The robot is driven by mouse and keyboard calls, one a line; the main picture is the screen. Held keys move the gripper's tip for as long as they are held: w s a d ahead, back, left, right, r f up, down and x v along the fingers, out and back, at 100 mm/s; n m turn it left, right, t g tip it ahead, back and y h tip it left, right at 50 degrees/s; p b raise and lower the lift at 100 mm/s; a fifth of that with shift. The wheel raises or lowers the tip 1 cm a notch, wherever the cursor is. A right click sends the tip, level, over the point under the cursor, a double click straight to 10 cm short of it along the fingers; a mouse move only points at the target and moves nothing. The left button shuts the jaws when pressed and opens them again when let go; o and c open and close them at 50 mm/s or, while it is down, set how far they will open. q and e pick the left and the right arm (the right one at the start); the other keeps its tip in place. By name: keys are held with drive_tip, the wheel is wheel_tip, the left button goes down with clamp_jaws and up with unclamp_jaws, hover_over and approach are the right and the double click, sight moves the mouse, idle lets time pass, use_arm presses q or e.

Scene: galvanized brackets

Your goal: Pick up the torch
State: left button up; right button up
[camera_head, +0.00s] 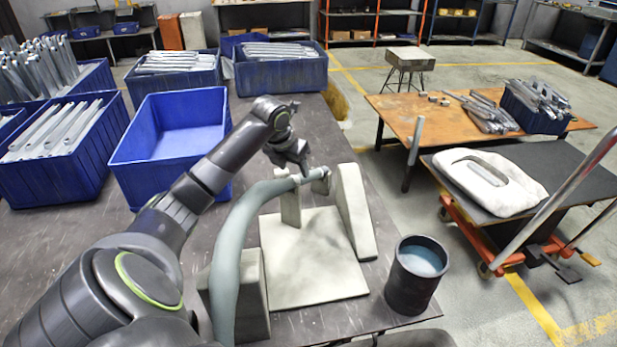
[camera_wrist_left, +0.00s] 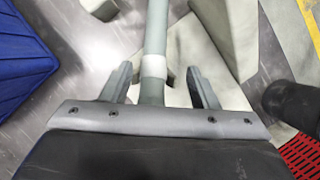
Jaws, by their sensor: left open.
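The torch (camera_head: 259,193) is a grey-green tube that curves up from the front and rests across a pale stand (camera_head: 312,255). In the left wrist view the torch (camera_wrist_left: 155,35) is a straight cylinder with a white band, running between my fingers. My left gripper (camera_head: 304,172) is over the torch's upper end at the stand. Its two fingers (camera_wrist_left: 160,82) are open, one on each side of the torch, with visible gaps. My gripper hides part of the torch's upper end. My right gripper is not in view.
An empty blue bin (camera_head: 172,128) stands left of my arm, with several bins of metal parts around it. A dark cup (camera_head: 414,278) with bluish contents stands right of the stand. An orange-topped table (camera_head: 402,108) and a cart (camera_head: 478,222) are further right.

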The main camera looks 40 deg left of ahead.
sight(294, 176)
use_arm(q)
drive_tip(key=x, duration=0.7)
drive_tip(key=shift+s+a+f+p, duration=0.1)
drive_tip(key=shift+a+f+p, duration=0.2)
drive_tip(key=shift+f+p, duration=0.1)
drive_tip(key=shift+r, duration=0.1)
drive_tip(key=c, duration=1)
